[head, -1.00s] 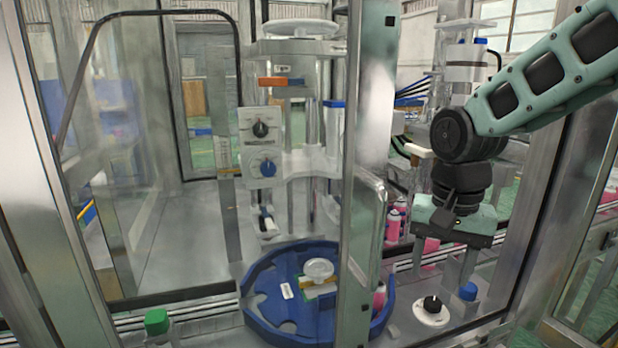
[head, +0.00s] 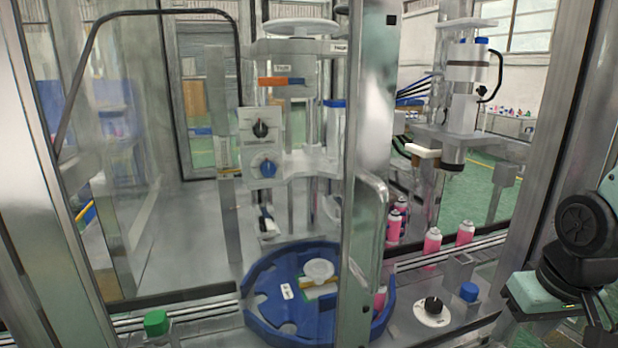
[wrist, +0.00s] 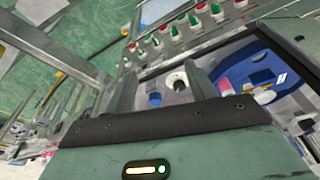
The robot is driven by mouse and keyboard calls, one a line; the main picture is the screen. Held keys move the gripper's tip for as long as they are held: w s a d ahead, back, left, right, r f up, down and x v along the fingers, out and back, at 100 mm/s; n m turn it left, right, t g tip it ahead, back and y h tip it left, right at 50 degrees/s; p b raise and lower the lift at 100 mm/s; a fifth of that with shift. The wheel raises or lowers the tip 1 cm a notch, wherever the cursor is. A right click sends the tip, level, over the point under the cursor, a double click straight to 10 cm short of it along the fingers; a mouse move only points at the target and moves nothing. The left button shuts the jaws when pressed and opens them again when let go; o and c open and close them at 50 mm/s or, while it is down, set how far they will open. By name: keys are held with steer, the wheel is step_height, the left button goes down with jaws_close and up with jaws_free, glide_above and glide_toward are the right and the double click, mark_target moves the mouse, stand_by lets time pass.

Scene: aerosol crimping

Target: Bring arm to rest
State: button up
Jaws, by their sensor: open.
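My gripper (wrist: 161,75) is open, with its two grey fingers apart and nothing between them in the wrist view. In the head view my gripper and wrist are at the lower right edge, in front of the machine frame and right of the blue button (head: 469,292). The rest of my arm is mostly out of the picture. Between the fingers in the wrist view, the black knob (wrist: 178,80) and the blue button (wrist: 155,99) show in the background, apart from the fingers.
A blue rotary fixture (head: 262,318) stands below the crimping station, partly behind a metal post with a handle (head: 371,225). Pink cans (head: 432,242) stand along the conveyor at the back. A metal frame post (head: 550,170) rises close to my arm. A green button (head: 156,322) is at lower left.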

steer(key=s+a+n+g+b, duration=0.1)
steer(key=s+a+n, duration=0.2)
steer(key=s+a, duration=0.3)
steer(key=s+a+n+g+b, duration=0.1)
steer(key=s+a+n, duration=0.3)
steer(key=s+a, duration=0.3)
steer(key=a, duration=0.5)
steer(key=shift+n+g+y, duration=0.3)
